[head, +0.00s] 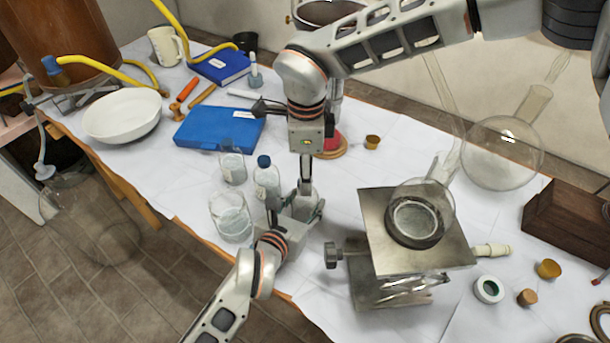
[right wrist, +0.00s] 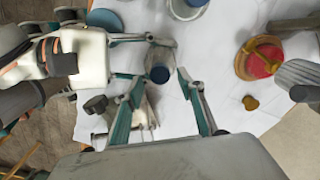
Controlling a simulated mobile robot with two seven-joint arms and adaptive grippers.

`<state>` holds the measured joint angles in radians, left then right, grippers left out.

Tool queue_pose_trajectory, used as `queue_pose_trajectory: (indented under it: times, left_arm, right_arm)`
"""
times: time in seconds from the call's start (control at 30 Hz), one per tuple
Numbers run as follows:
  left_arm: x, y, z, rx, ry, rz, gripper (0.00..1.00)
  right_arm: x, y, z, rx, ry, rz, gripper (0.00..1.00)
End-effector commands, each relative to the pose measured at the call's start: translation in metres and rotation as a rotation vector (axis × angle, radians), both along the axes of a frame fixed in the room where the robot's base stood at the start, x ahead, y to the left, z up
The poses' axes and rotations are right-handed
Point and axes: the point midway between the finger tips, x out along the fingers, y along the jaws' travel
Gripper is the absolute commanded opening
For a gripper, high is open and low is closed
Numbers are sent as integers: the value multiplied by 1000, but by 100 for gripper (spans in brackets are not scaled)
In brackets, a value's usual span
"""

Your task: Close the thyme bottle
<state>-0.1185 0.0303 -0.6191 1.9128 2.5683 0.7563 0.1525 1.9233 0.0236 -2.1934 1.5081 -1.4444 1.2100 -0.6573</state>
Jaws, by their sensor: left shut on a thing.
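A small clear glass bottle (head: 302,207), which I take for the thyme bottle, stands upright near the table's front edge. My left gripper (head: 297,214) is shut on it from the front. My right gripper (head: 306,190) points down right above it, and its near finger hides the bottle's top in the head view. In the right wrist view a blue cap (right wrist: 160,75) lies between the tips of my right gripper (right wrist: 160,77), with narrow gaps beside it. I cannot tell whether the cap sits on the bottle's neck.
A blue-capped bottle (head: 265,178) and two beakers, a front one (head: 231,222) and a back one (head: 232,168), stand close on the left. A metal stand (head: 375,225) with a glass flask is on the right. A blue case (head: 205,130) lies behind.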

Motion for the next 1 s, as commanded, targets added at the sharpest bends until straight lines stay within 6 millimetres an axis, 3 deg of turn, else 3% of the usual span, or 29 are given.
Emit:
queue_pose_trajectory:
  times: [0.2, 0.63, 1.0]
  left_arm:
    - [0, 0, 0, 0, 1, 0, 0]
    - [0, 0, -1, 1, 2, 0, 0]
    - [0, 0, -1, 1, 3, 0, 0]
  right_arm:
    - [1, 1, 29, 3, -3, 1, 39]
    - [0, 2, 34, 1, -4, 35, 36]
    - [-1, 3, 58, 0, -1, 434, 36]
